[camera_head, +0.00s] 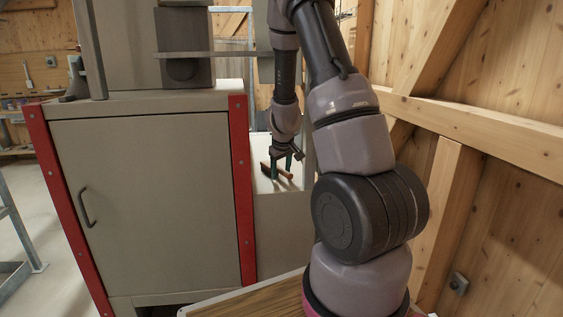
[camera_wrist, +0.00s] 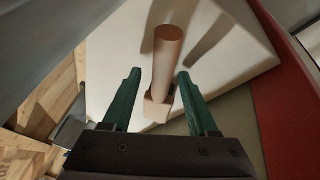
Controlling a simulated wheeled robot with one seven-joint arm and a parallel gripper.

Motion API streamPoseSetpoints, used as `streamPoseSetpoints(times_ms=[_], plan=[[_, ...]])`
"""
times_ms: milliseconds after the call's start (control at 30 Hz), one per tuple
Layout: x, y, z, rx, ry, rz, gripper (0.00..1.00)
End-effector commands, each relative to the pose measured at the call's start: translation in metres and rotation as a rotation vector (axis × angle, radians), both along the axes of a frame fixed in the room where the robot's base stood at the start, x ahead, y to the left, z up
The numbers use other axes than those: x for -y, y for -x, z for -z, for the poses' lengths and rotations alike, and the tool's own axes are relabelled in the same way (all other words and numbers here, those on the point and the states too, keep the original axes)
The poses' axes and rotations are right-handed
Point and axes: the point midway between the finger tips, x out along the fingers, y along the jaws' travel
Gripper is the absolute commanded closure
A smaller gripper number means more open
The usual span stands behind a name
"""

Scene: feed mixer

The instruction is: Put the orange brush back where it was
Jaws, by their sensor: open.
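The brush shows in the wrist view as an orange-brown round handle (camera_wrist: 166,62) with a small block at its near end. It sits over a white surface (camera_wrist: 235,62), between the lines of my two green fingers. In the head view the brush (camera_head: 284,171) is small and partly hidden by my gripper (camera_head: 282,168). My gripper is open, with one finger on each side of the handle in the wrist view (camera_wrist: 158,77), and a gap shows on both sides. Whether the brush rests fully on the surface cannot be told.
A grey cabinet (camera_head: 145,200) with red edge posts stands left of the white surface. A wooden wall (camera_head: 490,170) is close on the right. A red strip (camera_wrist: 285,115) borders the surface in the wrist view. Free room there is narrow.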

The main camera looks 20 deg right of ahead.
Motion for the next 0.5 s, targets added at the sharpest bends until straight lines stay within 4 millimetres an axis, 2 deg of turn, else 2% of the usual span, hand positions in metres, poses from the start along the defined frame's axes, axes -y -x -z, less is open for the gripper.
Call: streamPoseSetpoints(times_ms=[500], plan=[[-0.011,0.025,-0.061,0.004,0.000,-0.006,0.41]])
